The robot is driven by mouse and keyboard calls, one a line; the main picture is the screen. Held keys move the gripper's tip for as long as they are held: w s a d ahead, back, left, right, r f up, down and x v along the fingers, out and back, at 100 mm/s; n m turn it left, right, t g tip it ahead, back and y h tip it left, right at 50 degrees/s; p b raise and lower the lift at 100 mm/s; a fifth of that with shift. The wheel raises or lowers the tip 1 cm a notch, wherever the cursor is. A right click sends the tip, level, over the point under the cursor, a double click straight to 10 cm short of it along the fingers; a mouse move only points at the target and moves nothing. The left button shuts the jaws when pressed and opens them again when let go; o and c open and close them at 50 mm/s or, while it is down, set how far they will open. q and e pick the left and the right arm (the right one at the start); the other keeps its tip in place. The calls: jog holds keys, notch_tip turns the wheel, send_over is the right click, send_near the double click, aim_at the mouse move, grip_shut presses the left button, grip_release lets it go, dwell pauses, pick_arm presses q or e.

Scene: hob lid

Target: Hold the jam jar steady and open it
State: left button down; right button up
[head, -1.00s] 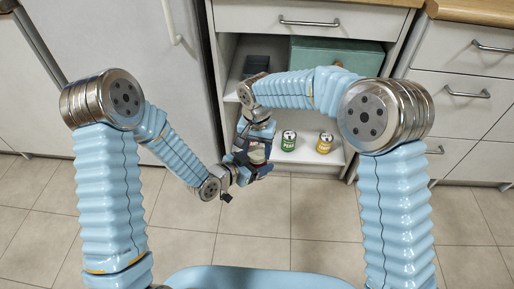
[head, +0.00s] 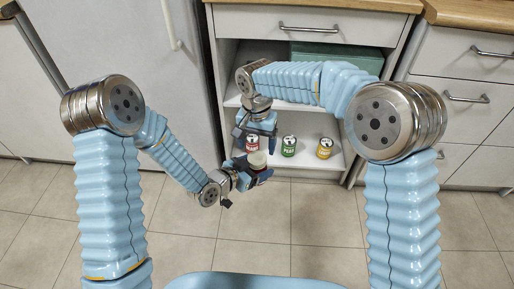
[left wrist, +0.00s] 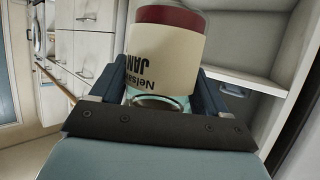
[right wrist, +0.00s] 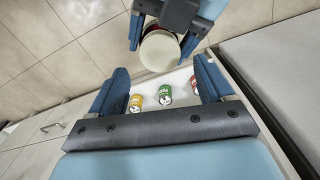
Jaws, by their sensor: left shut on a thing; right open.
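The jam jar (head: 257,160) is in my left gripper (head: 256,178), low in front of the open cabinet. The left wrist view shows its cream label (left wrist: 165,55), with the lettering upside down, and a dark red band (left wrist: 170,16) at the picture's top. The right wrist view shows the jar's pale round end (right wrist: 160,50); I cannot tell how its lid sits. My left gripper is shut on the jar, one finger on each side. My right gripper (head: 262,130) is above the jar, apart from it. Its fingers (right wrist: 160,90) are spread and empty.
A red can (head: 252,143), a green can (head: 288,146) and a yellow can (head: 325,147) stand on the cabinet's lower shelf, close behind my grippers. A teal box (head: 340,51) is on the upper shelf, partly hidden by my right arm. The tiled floor in front is clear.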

aim_at(257, 157)
notch_tip(257, 157, up, 3)
jog(key=shift+f+m, duration=0.15)
jog(key=shift+m, duration=0.65)
notch_tip(257, 157, down, 8)
jog(key=shift+r, duration=0.2)
